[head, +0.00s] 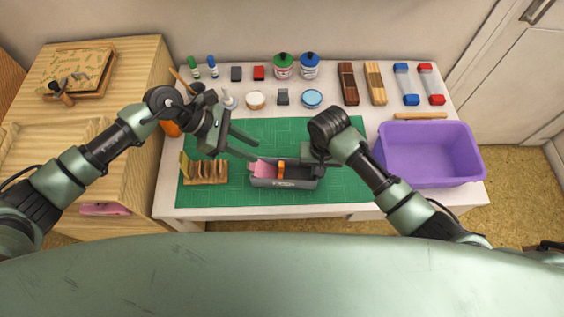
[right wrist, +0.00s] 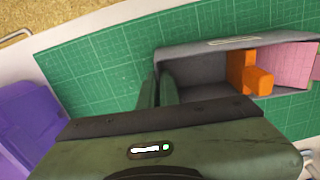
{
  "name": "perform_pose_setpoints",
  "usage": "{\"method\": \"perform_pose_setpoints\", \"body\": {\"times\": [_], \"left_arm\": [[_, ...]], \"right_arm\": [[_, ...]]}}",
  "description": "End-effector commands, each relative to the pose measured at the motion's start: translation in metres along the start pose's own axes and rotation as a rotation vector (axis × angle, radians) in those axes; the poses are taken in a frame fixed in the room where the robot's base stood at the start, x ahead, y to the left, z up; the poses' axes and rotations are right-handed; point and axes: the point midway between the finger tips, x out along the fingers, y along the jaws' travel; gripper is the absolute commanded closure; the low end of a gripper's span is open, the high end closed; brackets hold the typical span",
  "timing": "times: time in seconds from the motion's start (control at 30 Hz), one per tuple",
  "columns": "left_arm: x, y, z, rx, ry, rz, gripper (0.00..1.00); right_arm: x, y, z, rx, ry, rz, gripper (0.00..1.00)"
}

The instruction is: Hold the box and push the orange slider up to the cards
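A grey box (head: 297,184) sits on the green mat near its front edge. Pink cards (head: 262,167) stand in its left end, and the orange slider (head: 281,169) is upright inside, close to the cards. In the right wrist view the slider (right wrist: 247,75) and the pink cards (right wrist: 285,65) show at the right of the box (right wrist: 200,50). My right gripper (right wrist: 159,88) is at the opposite end, its fingers close together on either side of the end wall. My left gripper (head: 249,145) is open and empty, above and left of the box.
A wooden card rack (head: 206,172) stands left of the box. A purple bin (head: 428,155) is at the right. Bottles, inkpads, stamps and markers line the back of the table. The green mat (head: 265,130) has free room behind the box.

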Motion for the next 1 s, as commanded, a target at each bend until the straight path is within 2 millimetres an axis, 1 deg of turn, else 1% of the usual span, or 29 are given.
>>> {"method": "perform_pose_setpoints", "body": {"times": [0.07, 0.17, 0.27, 0.5, 0.7, 0.83, 1.0], "left_arm": [[0.001, 0.001, -0.003, 0.009, -0.015, 0.005, 0.71], [0.008, 0.002, -0.002, 0.015, -0.023, 0.008, 0.71], [0.023, 0.001, -0.001, 0.016, -0.024, 0.005, 0.71], [0.073, 0.002, 0.000, 0.014, -0.023, 0.006, 0.71], [0.104, 0.002, 0.000, 0.014, -0.022, 0.007, 0.71], [0.114, 0.002, 0.000, 0.016, -0.020, 0.007, 0.71], [0.118, 0.002, 0.000, 0.015, -0.019, 0.007, 0.71]], "right_arm": [[0.000, 0.000, 0.000, 0.000, 0.000, 0.000, 1.00], [0.000, 0.000, 0.000, 0.000, 0.000, 0.000, 1.00], [0.000, 0.000, 0.000, 0.000, 0.000, 0.000, 1.00], [0.000, 0.000, 0.000, 0.000, 0.000, 0.000, 1.00], [0.000, 0.000, 0.000, 0.000, 0.000, 0.000, 1.00], [0.000, 0.000, 0.000, 0.000, 0.000, 0.000, 1.00], [0.000, 0.000, 0.000, 0.000, 0.000, 0.000, 1.00]]}}
